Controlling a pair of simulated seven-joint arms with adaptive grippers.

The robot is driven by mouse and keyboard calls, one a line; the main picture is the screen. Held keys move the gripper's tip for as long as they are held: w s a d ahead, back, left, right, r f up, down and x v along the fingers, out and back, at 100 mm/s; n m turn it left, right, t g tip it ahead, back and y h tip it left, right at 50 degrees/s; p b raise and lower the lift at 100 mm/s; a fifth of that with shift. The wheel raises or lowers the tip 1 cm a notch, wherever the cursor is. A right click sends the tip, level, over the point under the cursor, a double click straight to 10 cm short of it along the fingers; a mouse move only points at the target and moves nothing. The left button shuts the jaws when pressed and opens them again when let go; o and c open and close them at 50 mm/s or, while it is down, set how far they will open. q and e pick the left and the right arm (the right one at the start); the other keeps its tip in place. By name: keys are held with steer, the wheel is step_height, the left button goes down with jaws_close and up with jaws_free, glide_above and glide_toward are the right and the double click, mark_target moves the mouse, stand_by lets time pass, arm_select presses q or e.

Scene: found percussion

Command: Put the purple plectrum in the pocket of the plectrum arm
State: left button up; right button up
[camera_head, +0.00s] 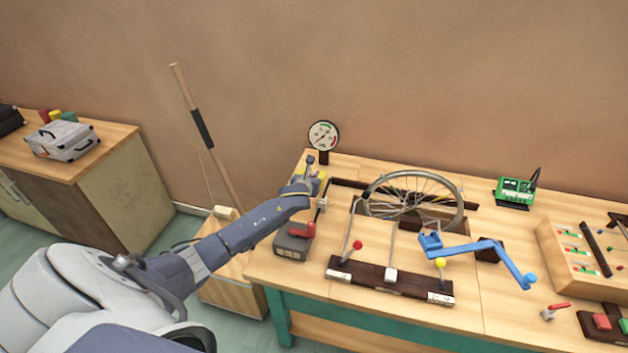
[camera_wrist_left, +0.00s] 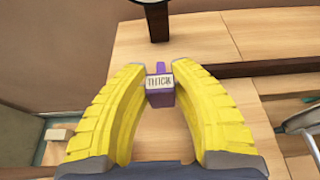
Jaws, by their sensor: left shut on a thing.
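My left gripper (camera_head: 312,174) is over the back left of the workbench, near the round gauge. In the left wrist view its yellow fingers are shut on the purple plectrum (camera_wrist_left: 161,98), a small purple piece with a white label reading "THICK". The plectrum sits between the fingertips, above bare wood. In the head view the plectrum cannot be made out. I cannot tell for sure which part is the plectrum arm, and its pocket is not clearly visible. My right gripper is not in view.
A spoked wheel (camera_head: 462,207) stands in the bench right of the gripper. The gauge (camera_head: 323,135) stands just behind it. A grey box with a red handle (camera_head: 294,241), a dark lever board (camera_head: 388,281) and a blue crank (camera_head: 470,250) are nearer the front.

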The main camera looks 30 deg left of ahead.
arm_select(q)
steer(key=shift+f, duration=1.1)
steer(key=shift+f, duration=0.1)
steer(key=o, duration=1)
steer(key=shift+s, duration=0.15)
steer(key=v, duration=1.1)
steer(key=shift+s+d+r, duration=0.1)
steer(key=shift+s+r, duration=0.2)
steer(key=shift+r, duration=0.1)
